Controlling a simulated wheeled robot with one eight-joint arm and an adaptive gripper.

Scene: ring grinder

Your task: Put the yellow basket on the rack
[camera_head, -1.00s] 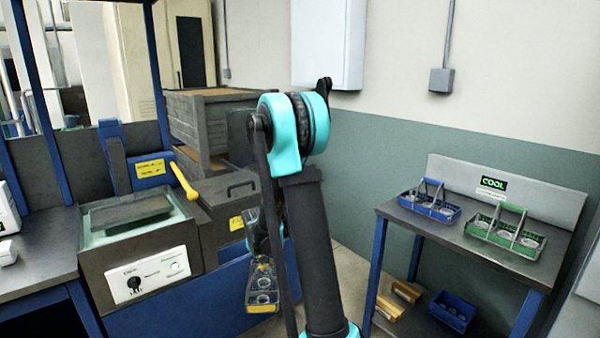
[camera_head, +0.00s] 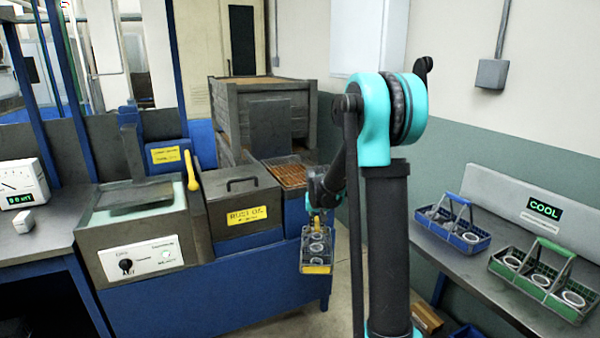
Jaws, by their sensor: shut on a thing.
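A small basket with yellow ends (camera_head: 317,268) hangs from my gripper (camera_head: 319,212) by its handle, upright and in the air in front of the blue bench. Round metal rings show inside it. My gripper is shut on its handle; the fingertips are small and partly hidden by my arm. A grey shelf stand with a lit COOL sign (camera_head: 543,208) stands at the right, apart from the basket. It bears a blue basket (camera_head: 453,222) and a green basket (camera_head: 536,270), both with rings. I cannot tell for sure that this stand is the rack.
The blue bench (camera_head: 255,290) bears a machine with a white control panel (camera_head: 140,258), a lidded box with a yellow label (camera_head: 240,195) and an orange grate (camera_head: 290,176). A grey wooden crate (camera_head: 262,112) stands behind. Floor shows between bench and stand.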

